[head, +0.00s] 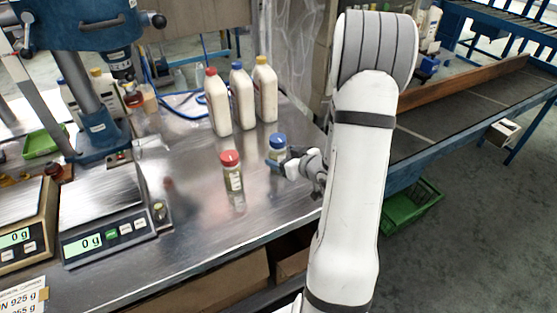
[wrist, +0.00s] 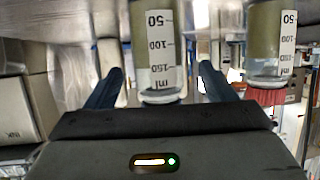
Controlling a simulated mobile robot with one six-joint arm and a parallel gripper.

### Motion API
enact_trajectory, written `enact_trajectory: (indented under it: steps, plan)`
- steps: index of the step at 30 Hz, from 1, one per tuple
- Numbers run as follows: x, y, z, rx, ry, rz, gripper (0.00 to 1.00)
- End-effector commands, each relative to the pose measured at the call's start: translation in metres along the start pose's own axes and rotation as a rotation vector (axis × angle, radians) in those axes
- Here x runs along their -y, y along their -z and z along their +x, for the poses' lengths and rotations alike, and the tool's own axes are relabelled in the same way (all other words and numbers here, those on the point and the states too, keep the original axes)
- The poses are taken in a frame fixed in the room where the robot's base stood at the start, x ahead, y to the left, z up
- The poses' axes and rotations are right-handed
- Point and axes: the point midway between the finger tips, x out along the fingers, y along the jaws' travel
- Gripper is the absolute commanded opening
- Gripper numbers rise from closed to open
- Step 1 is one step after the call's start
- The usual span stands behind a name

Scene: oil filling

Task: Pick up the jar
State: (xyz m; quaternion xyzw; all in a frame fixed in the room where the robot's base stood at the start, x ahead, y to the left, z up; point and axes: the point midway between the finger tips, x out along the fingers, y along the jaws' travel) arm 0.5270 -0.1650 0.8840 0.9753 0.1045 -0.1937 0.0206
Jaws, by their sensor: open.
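Two small jars of greenish contents stand upright on the steel table: one with a blue lid (head: 277,141), one with a red lid (head: 230,158) to its left. My gripper (head: 279,162) is at the blue-lidded jar, which it partly covers in the head view. In the wrist view, which looks upside down, a jar with a millilitre scale (wrist: 153,45) stands between the open fingers (wrist: 158,82), with a gap on each side. Its lid is hidden there. The red-lidded jar (wrist: 265,35) is to the right, outside the fingers.
Several white bottles (head: 241,96) with coloured caps stand behind the jars. Two scales reading 0 g (head: 105,215) and a blue drill press (head: 95,80) are at the left. The table (head: 200,255) is bare in front of the jars. A blue-framed conveyor (head: 450,125) is at the right.

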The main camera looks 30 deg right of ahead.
Motion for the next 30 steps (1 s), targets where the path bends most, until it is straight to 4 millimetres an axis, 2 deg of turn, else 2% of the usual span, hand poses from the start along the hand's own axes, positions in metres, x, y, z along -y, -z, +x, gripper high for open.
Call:
enact_trajectory:
  steps: [3, 7, 16, 30]
  plan:
    - [-0.001, 0.004, 0.019, 0.001, 0.003, -0.001, 0.77]
    - [-0.001, 0.003, 0.034, 0.000, 0.001, 0.000, 0.77]
    - [-0.002, 0.003, 0.038, 0.000, -0.002, 0.001, 0.76]
    - [-0.003, 0.003, 0.037, 0.000, -0.003, 0.001, 0.38]
